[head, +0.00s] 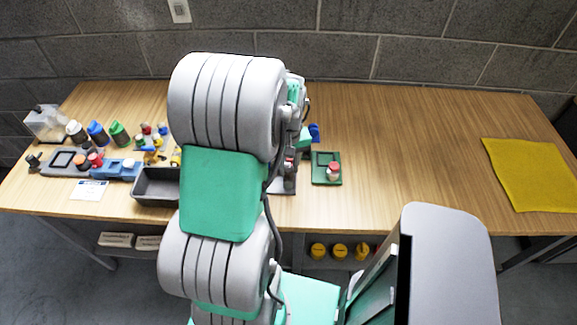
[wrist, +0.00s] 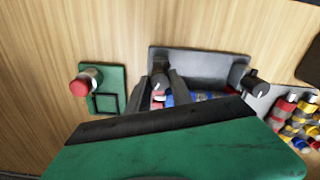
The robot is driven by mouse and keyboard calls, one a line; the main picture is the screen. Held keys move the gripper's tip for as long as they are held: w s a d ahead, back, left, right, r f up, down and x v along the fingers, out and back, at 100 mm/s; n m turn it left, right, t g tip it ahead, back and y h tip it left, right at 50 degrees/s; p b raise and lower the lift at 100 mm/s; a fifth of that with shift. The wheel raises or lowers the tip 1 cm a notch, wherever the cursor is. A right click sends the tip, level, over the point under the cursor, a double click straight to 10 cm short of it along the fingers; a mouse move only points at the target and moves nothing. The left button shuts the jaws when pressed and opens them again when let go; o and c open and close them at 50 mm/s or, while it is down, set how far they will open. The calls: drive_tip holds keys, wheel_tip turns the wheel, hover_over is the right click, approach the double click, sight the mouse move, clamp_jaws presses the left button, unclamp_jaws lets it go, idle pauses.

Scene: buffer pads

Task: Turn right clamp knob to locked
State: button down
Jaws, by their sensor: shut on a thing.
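The grey clamp fixture (wrist: 200,62) lies on the wooden bench, with a black knob at each end in the wrist view. The right clamp knob (wrist: 160,76), on the side near the green pad, sits between the two fingers of my gripper (wrist: 163,88), which is shut on it. A small white mark shows on this knob; its exact angle is hard to read. The other black knob (wrist: 254,83) stands free and also has a white mark. Red and blue parts (wrist: 190,97) lie along the fixture, partly hidden by my gripper. In the head view my arm hides most of the fixture (head: 285,186).
A green pad (head: 326,178) with a red-topped cylinder (head: 334,169) stands beside the fixture. A dark grey bin (head: 155,190), coloured bottles and small parts fill the left side. A yellow mat (head: 535,172) lies at the far right, with clear bench before it.

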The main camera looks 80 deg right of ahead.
sight(289, 168)
drive_tip(key=n, duration=0.5)
drive_tip(key=shift+n, duration=0.4)
idle(0.3)
drive_tip(key=c, duration=1.1)
unclamp_jaws()
wheel_tip(289, 168, up, 8)
drive_tip(key=shift+f+b, duration=0.1)
drive_tip(key=shift+b, duration=0.5)
